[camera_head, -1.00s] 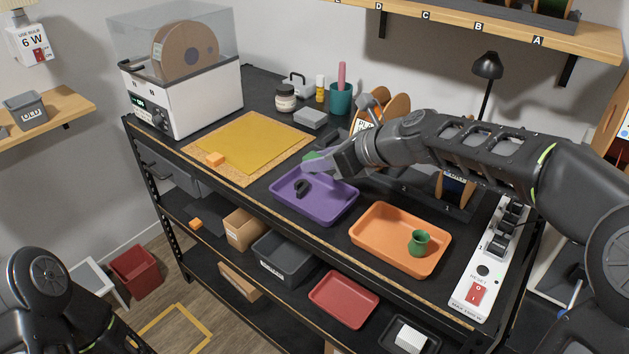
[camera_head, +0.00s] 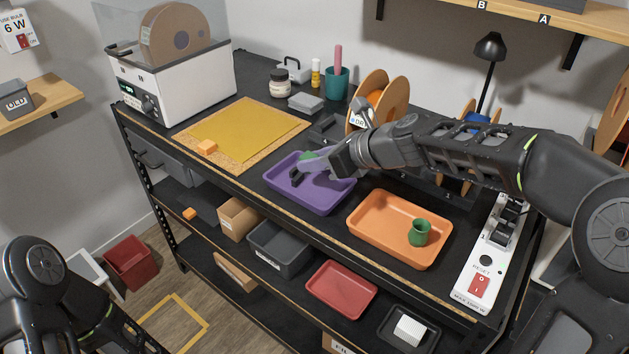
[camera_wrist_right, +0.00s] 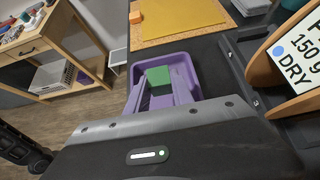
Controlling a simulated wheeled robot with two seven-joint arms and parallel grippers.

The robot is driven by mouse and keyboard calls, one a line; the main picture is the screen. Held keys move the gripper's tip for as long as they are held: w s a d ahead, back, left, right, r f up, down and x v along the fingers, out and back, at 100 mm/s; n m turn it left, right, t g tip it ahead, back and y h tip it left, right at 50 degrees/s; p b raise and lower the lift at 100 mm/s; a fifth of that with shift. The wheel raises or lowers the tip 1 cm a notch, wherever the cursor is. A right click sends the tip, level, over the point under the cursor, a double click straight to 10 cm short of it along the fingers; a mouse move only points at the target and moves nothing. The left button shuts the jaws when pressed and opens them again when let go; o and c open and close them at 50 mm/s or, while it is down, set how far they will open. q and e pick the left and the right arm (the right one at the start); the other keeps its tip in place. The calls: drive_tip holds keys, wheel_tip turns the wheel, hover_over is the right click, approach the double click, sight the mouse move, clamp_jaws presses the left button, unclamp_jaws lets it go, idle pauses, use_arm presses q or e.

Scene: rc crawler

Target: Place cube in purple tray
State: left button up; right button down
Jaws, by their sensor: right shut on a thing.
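The purple tray (camera_head: 322,196) sits on the black bench top, left of an orange tray. My right gripper (camera_head: 305,166) is over the purple tray, pointing left and partly hiding it. It is shut on a green cube (camera_head: 308,155), mostly hidden by the gripper in the head view. In the right wrist view the green cube (camera_wrist_right: 158,76) sits between the two fingers (camera_wrist_right: 160,92), with the purple tray (camera_wrist_right: 184,58) around it in the picture. I cannot tell whether the cube touches the tray. A dark shape shows by the fingertips. My left gripper is out of view.
An orange tray (camera_head: 367,241) with a green cup (camera_head: 419,232) stands to the right, beside a white power strip (camera_head: 487,262). Spools (camera_head: 393,94) stand behind my right arm. Bins fill the shelf below.

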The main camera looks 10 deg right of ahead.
drive_tip(key=shift+f+b, duration=0.95)
drive_tip(key=shift+f, duration=1.5)
drive_tip(key=shift+f, duration=0.1)
drive_tip(key=c, duration=1.6)
unclamp_jaws()
drive_tip(key=shift+f, duration=0.1)
drive_tip(key=o, duration=0.5)
drive_tip(key=shift+s+d+r, duration=0.1)
drive_tip(key=shift+r, duration=0.25)
drive_tip(key=p+v, duration=0.1)
drive_tip(key=v, duration=1)
drive_tip(key=shift+s+r, duration=0.2)
drive_tip(key=shift+s, duration=0.1)
drive_tip(key=shift+d, duration=0.1)
